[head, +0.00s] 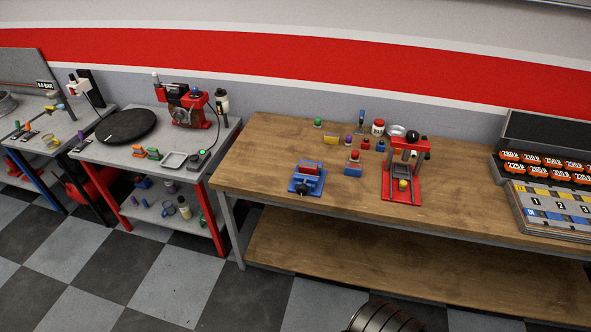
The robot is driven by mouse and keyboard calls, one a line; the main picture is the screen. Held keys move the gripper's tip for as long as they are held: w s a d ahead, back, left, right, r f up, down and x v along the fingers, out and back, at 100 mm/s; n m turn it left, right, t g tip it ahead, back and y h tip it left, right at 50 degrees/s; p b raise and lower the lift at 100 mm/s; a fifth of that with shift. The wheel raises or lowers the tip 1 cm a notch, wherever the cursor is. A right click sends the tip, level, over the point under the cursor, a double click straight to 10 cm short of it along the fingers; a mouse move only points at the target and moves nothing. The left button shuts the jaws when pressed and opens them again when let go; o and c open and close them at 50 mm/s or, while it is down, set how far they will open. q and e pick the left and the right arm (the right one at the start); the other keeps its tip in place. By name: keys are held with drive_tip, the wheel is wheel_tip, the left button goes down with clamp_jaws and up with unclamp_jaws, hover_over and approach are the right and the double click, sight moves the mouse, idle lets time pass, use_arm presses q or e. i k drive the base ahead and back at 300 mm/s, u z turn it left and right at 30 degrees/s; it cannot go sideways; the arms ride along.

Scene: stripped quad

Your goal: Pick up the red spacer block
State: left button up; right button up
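Neither of my grippers is in view. Several small red pieces are on the wooden workbench (460,180), and I cannot tell for certain which is the red spacer block. One small red block (365,144) stands toward the back, left of the red press. Another red piece (354,157) sits on a blue block (353,170) nearer the middle. A red and yellow piece (309,168) is at the blue vise (306,183) at the front left. The pieces are small, so their exact shapes are hard to tell.
A red press (388,182) stands right of the small pieces. A white jar with a red lid (378,127) and a metal bowl (396,131) are behind. Bare wood lies between press and bins. A grey cart (105,151) stands left.

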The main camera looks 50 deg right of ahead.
sight(309, 168)
drive_tip(key=u, duration=0.1)
drive_tip(key=i, duration=1.3)
drive_tip(key=z, duration=0.55)
drive_tip(key=i, duration=0.8)
drive_tip(key=z, duration=0.8)
